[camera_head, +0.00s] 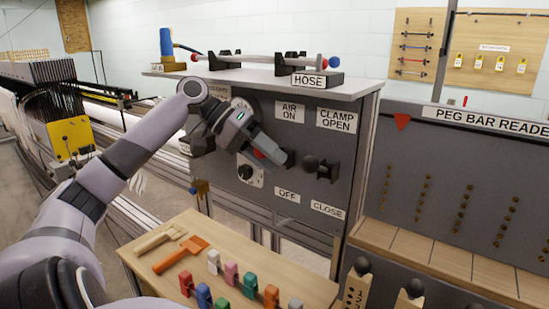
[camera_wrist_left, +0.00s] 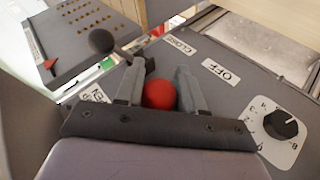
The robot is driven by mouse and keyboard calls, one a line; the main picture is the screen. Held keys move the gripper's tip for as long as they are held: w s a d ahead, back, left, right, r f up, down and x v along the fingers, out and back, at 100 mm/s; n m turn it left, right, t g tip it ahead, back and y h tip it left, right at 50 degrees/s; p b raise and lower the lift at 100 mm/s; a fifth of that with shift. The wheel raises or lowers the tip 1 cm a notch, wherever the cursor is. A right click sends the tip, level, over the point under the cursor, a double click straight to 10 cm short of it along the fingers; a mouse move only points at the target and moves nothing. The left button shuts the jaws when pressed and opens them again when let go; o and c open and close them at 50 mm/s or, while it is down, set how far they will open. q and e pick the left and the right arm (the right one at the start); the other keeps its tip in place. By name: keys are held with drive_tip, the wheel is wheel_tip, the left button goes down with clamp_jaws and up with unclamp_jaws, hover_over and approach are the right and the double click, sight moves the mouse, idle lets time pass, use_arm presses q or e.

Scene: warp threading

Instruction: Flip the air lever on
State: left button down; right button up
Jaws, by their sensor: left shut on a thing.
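The air lever's red ball knob (camera_head: 258,154) is on the grey panel, between the AIR ON label (camera_head: 290,112) and the OFF label (camera_head: 287,195). My left gripper (camera_head: 272,150) is at this knob, in front of the panel. In the left wrist view the red knob (camera_wrist_left: 158,95) sits between the two fingers of my left gripper (camera_wrist_left: 160,82), which is shut on it. The lever's shaft is mostly hidden by the gripper, so its exact angle cannot be told. My right gripper is not in view.
The black-knobbed clamp lever (camera_head: 320,167) is close to the right of my left gripper. A round dial (camera_head: 246,174) is at its lower left. A wooden table (camera_head: 150,275) with coloured clips and tools stands below. The peg bar reader (camera_head: 450,190) is at the right.

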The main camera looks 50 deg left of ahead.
use_arm(q)
drive_tip(key=shift+w+r, duration=0.1)
drive_tip(key=shift+r, duration=0.4)
drive_tip(key=c, duration=0.8)
unclamp_jaws()
drive_tip(key=shift+o, duration=0.2)
drive_tip(key=shift+w+f, duration=0.1)
drive_tip(key=shift+f, duration=0.05)
drive_tip(key=shift+f, duration=0.1)
drive_tip(key=s+a+r+b, duration=0.3)
drive_tip(key=s+a, duration=0.7)
drive_tip(key=a, duration=0.2)
drive_tip(key=shift+s, duration=0.2)
drive_tip(key=shift+a+r, duration=0.1)
